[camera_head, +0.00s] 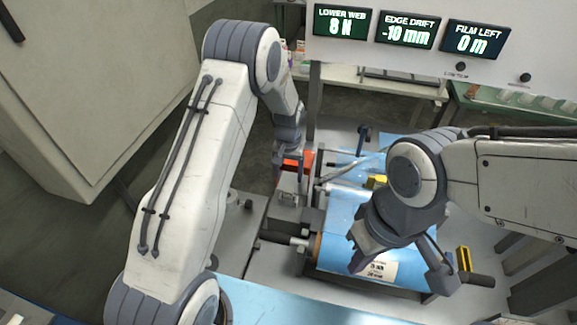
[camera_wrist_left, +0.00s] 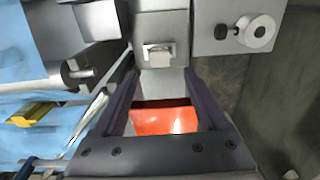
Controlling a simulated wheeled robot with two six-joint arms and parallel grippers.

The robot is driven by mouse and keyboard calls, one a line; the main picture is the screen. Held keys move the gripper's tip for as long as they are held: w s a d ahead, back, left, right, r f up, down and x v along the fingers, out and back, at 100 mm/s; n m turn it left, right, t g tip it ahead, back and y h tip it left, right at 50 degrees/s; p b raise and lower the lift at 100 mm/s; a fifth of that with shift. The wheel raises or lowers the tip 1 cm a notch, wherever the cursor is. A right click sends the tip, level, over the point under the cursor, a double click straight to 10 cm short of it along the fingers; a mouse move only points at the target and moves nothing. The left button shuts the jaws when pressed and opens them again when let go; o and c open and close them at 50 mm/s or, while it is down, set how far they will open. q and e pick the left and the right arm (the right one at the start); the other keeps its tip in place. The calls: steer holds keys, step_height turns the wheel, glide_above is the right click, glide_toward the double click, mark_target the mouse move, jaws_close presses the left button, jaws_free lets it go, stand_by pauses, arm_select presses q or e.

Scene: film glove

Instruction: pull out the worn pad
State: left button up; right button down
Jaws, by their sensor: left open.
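A small pale block (camera_wrist_left: 161,59), which looks like the worn pad, sits in a metal bracket (camera_wrist_left: 149,47) on a grey housing. The bracket also shows in the head view (camera_head: 287,198); how worn the pad is cannot be told. My left gripper (camera_wrist_left: 162,75) is open and empty, its two fingers pointing toward the bracket and apart from it. In the head view my left gripper (camera_head: 288,165) hangs above and behind the bracket.
An orange-red surface (camera_wrist_left: 165,120) shows between my left fingers. A white knob (camera_wrist_left: 257,32) stands right of the bracket. Display panels (camera_head: 407,30) stand behind.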

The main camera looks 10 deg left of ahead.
mark_target(288, 189)
arm_select(q)
step_height(288, 189, down, 9)
steer(key=shift+r+p, duration=0.1)
steer(key=shift+p, duration=1.1)
jaws_close()
